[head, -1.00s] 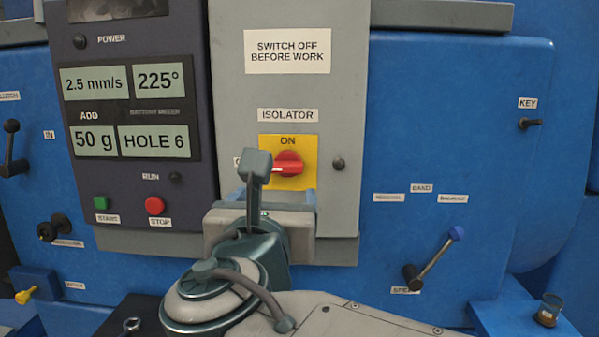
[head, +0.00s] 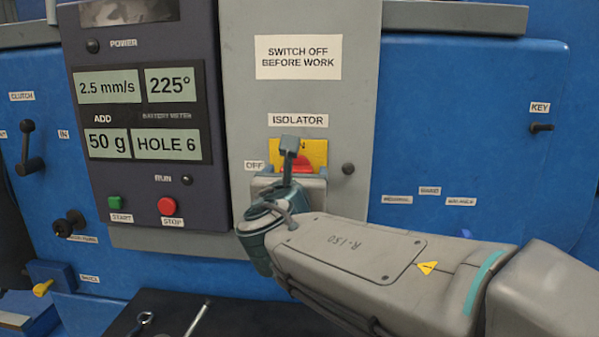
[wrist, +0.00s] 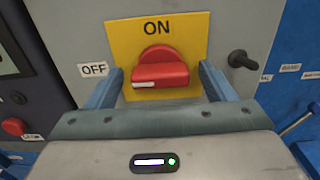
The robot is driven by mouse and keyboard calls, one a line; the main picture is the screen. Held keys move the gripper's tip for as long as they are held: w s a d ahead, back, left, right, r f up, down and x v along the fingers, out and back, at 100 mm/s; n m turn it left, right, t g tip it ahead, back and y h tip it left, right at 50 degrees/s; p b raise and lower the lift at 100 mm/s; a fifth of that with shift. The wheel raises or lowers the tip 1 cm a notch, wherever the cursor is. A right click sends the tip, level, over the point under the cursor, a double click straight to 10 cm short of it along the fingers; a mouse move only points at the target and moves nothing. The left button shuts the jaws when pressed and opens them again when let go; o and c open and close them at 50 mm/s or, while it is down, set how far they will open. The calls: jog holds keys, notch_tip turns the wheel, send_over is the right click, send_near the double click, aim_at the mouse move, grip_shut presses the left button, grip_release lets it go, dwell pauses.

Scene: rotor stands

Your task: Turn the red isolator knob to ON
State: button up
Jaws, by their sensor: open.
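The red isolator knob (wrist: 160,70) sits on a yellow plate (wrist: 125,38) in the wrist view. Its white mark points left, towards the OFF label (wrist: 93,69); the ON label (wrist: 157,28) is above it. My gripper (wrist: 161,72) is open, with one blue finger to the left and one to the right of the knob. I cannot tell whether either finger touches it. In the head view my gripper (head: 295,173) is at the isolator, and its wrist parts hide much of the knob (head: 304,163) and the lower plate.
A dark stud (wrist: 242,60) sticks out right of the knob. Left is the control panel (head: 146,190) with a green start button (head: 115,202) and a red stop button (head: 167,206). A blue housing (head: 450,130) with a key switch (head: 541,128) lies to the right.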

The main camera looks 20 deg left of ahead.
jog(key=c, duration=1)
jog(key=shift+f+m+b, duration=0.1)
jog(key=shift+m+b, duration=0.3)
jog(key=shift+b, duration=0.2)
jog(key=shift+d+m+b, duration=0.1)
jog(key=shift+m+b, duration=8.5)
jog(key=shift+b, duration=0.55)
